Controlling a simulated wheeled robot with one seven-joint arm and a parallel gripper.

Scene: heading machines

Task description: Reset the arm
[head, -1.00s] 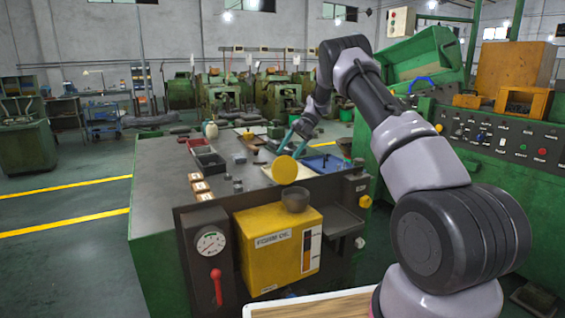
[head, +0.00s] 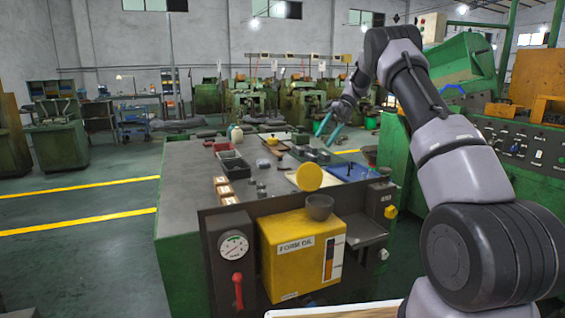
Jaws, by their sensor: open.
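My arm rises from the lower right of the head view, bends at the top and reaches down over the back right of the green workbench (head: 190,195). My gripper (head: 328,131), with teal fingers, is open above the bench's far right part. The fingers stand apart and I see nothing held between them. A yellow disc (head: 308,178) and a dark bowl (head: 319,207) are nearer to me than the gripper.
A yellow FORM OIL box (head: 290,262) and a gauge (head: 233,248) with a red handle are on the bench front. A green machine with a control panel (head: 520,145) stands close on the right. Open floor lies left.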

